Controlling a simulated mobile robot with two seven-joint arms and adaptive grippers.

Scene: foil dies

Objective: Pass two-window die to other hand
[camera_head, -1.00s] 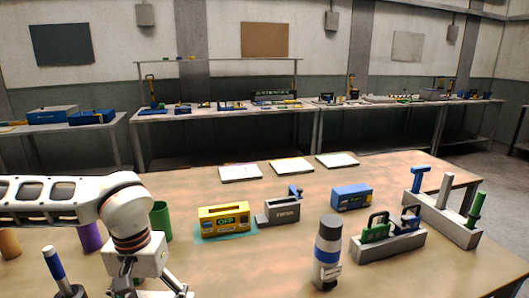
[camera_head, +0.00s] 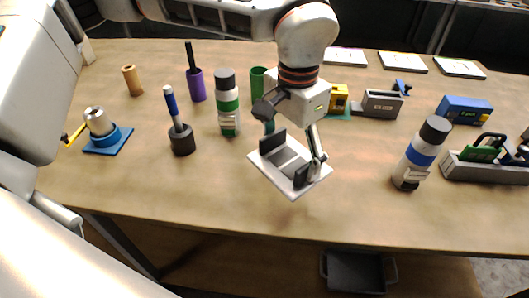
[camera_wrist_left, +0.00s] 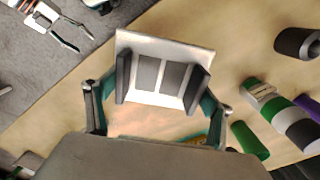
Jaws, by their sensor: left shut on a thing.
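The two-window die (camera_head: 283,164) is a thin white square plate with two grey windows. My left gripper (camera_head: 287,159) is shut on it and holds it tilted above the front middle of the table. In the left wrist view the die (camera_wrist_left: 164,73) lies between the two dark finger pads of my left gripper (camera_wrist_left: 160,83), its windows side by side. My right gripper (camera_wrist_left: 82,40) shows at the top left of that view, fingers apart and empty, away from the die. It is not in the head view.
A white bottle with a blue band (camera_head: 421,153) stands right of the die. A green-banded bottle (camera_head: 228,103) and a dark pen holder (camera_head: 182,140) stand left. A grey rack (camera_head: 485,168) is at far right. A dark bin (camera_head: 355,271) sits below the table edge.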

